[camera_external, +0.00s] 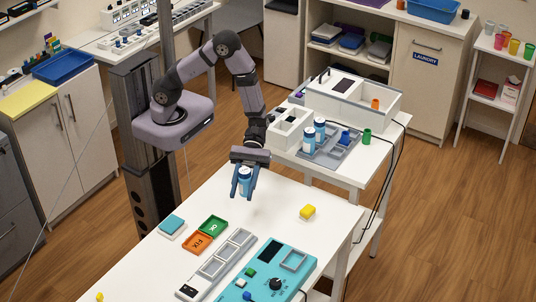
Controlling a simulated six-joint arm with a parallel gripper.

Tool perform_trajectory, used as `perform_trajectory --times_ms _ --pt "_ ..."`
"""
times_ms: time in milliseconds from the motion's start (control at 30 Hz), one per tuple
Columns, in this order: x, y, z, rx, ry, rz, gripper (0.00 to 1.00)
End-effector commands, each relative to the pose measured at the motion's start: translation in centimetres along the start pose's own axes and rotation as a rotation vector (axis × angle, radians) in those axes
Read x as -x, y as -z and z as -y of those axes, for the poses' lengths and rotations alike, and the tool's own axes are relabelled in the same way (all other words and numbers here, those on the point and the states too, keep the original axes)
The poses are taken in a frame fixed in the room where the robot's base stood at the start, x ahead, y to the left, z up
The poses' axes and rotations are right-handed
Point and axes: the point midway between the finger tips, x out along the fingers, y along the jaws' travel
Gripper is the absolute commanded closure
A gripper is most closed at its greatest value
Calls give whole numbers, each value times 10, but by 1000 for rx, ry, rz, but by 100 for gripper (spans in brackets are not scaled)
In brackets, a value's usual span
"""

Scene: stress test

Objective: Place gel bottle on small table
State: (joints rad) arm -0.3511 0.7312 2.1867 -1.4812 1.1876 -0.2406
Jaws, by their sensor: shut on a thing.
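My gripper (243,191) points down over the far left part of the white front table. Whether the bottle's base touches the front table (268,232) is hard to tell. A smaller white table (352,172) stands behind and to the right.
The smaller table also carries a green cup (367,136) and a white box (345,93). The front table's far right part is mostly clear.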

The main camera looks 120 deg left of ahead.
Motion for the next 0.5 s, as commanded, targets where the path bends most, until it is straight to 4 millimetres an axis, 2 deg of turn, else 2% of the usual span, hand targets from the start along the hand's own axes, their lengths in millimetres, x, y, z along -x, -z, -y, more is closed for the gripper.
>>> perform_trajectory --times_ms 200,400,500 --pt "32 37 9 44 -95 1 92" --pt "64 65 0 92 -219 1 92" --pt "76 72 -4 107 -260 1 92"
